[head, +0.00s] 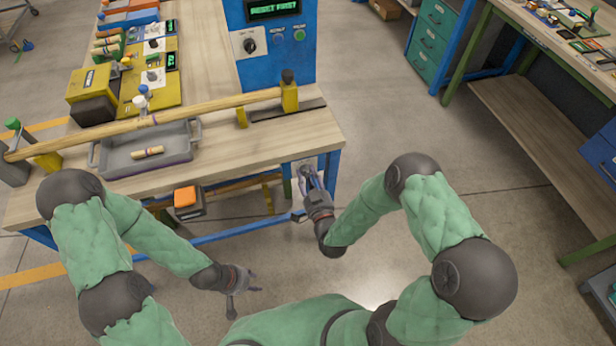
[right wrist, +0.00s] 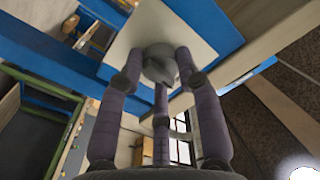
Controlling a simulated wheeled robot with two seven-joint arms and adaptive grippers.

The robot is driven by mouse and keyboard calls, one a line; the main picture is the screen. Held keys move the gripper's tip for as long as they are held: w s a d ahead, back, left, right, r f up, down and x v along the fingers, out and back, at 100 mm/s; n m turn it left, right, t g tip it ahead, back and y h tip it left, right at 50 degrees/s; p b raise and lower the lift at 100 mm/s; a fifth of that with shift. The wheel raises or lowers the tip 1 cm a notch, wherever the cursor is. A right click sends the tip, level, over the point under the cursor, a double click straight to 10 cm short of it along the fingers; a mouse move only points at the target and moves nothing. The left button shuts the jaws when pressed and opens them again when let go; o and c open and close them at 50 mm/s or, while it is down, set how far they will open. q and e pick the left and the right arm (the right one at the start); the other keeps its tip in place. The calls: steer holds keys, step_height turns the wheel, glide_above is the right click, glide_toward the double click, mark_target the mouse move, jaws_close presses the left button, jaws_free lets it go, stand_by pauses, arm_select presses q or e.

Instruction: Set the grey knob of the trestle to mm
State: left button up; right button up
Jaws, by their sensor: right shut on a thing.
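The grey knob (right wrist: 160,66) shows in the right wrist view on a pale square plate (right wrist: 205,38), fixed to the blue frame of the bench. My right gripper (right wrist: 160,80) is shut on the knob, with its fingers around it. In the head view my right gripper (head: 308,180) is at the bench's front right corner, and the fingers largely hide the knob there. No mm marking on the plate can be read. My left gripper (head: 247,292) is low over the floor in front of the bench, fingers apart and empty.
The wooden bench (head: 260,150) carries a grey tray (head: 115,160) with a turned piece, a long wooden rod (head: 190,107) and a blue control box (head: 275,65) with a dark dial. An orange-topped box (head: 186,197) sits underneath.

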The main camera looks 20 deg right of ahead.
steer(key=shift+w+d+r+m, duration=0.1)
steer(key=shift+r+m, duration=0.05)
steer(key=shift+m, duration=0.6)
steer(key=shift+w+r+m, duration=0.1)
steer(key=shift+m, duration=0.65)
steer(key=shift+r, duration=0.1)
steer(key=o, duration=1.1)
steer(key=shift+o, duration=0.2)
steer(key=shift+s, duration=0.1)
steer(key=shift+f, duration=0.2)
steer(key=shift+s+b, duration=0.1)
steer(key=shift+b, duration=0.2)
steer(key=shift+s, duration=0.2)
steer(key=s, duration=1.1)
steer(key=shift+s+d, duration=0.2)
